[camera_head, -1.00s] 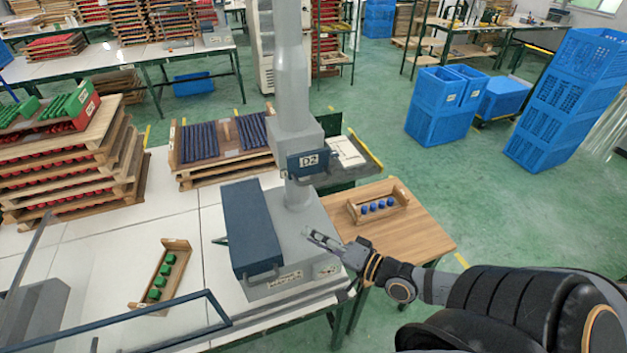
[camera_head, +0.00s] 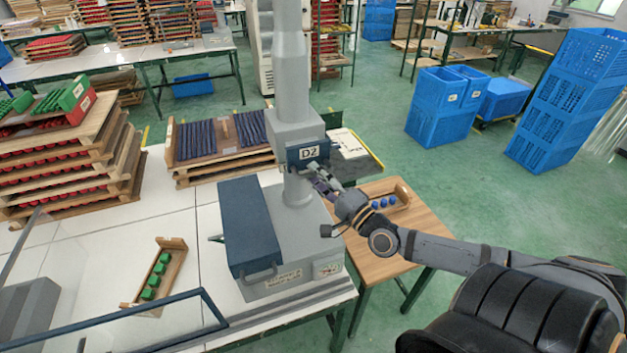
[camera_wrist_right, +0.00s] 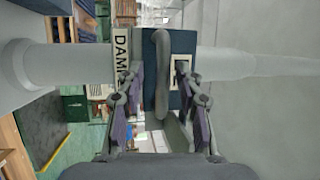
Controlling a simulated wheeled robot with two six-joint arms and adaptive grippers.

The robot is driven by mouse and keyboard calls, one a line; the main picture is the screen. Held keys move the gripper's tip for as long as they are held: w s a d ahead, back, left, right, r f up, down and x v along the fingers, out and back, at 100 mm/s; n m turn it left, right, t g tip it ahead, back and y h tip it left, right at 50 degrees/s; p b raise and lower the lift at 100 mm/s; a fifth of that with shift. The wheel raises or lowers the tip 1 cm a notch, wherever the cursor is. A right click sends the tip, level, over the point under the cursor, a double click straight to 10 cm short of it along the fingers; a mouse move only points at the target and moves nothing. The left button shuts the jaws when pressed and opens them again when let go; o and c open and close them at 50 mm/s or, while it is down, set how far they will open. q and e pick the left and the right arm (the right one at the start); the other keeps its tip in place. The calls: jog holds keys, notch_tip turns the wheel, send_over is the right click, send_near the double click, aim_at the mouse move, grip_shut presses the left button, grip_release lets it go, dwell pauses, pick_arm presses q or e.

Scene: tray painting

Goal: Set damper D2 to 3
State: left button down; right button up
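Damper D2 is a dark blue block (camera_head: 303,154) with a white "D2" label, set on a grey vertical duct (camera_head: 291,75). In the right wrist view a grey handle bar (camera_wrist_right: 161,75) stands in front of the blue block (camera_wrist_right: 182,42). My right gripper (camera_head: 318,172) is just below the D2 label. In the wrist view its two purple-padded fingers (camera_wrist_right: 160,108) are apart, one on each side of the handle, with gaps visible. A white label reading "DAM" (camera_wrist_right: 121,45) is partly cut off by a finger. No setting number is readable. My left gripper is not in view.
A grey machine with a blue lid (camera_head: 250,225) stands below the duct on a white table (camera_head: 75,265). Another rack with green pieces (camera_head: 175,255) lies at left.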

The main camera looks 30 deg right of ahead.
jog(key=shift+w+a+r, duration=0.2)
jog(key=shift+w+r, duration=0.1)
jog(key=shift+w, duration=0.25)
grip_shut()
